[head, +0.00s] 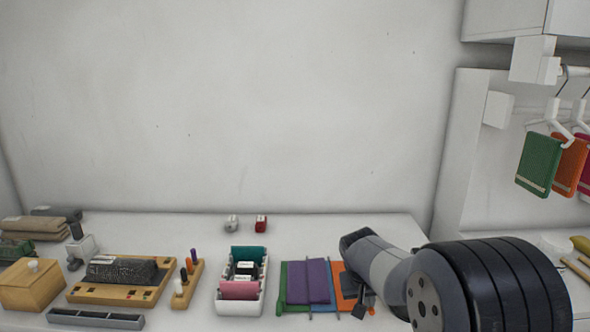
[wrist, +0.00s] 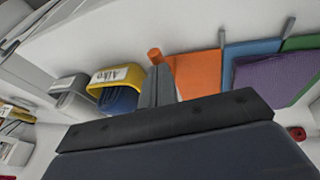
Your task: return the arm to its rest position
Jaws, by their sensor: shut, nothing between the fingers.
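My arm (head: 385,265) reaches in from the right of the head view, bent low over the right part of the white counter. My gripper (head: 363,306) shows as small dark fingers by the orange piece (head: 348,285), partly hidden by the arm. In the wrist view my gripper (wrist: 158,85) is shut, its grey fingers together with nothing between them. The orange piece also shows in the wrist view (wrist: 196,75), beyond the fingers. I cannot tell whether they touch anything.
Flat purple (head: 308,281) and green pieces lie left of the gripper. A white tray (head: 225,302) with rolled cloths, a wooden stand (head: 187,284) and a wooden tray (head: 92,292) stand further left. Coloured swatches (head: 540,163) hang at upper right. The space above the counter's left and middle is clear.

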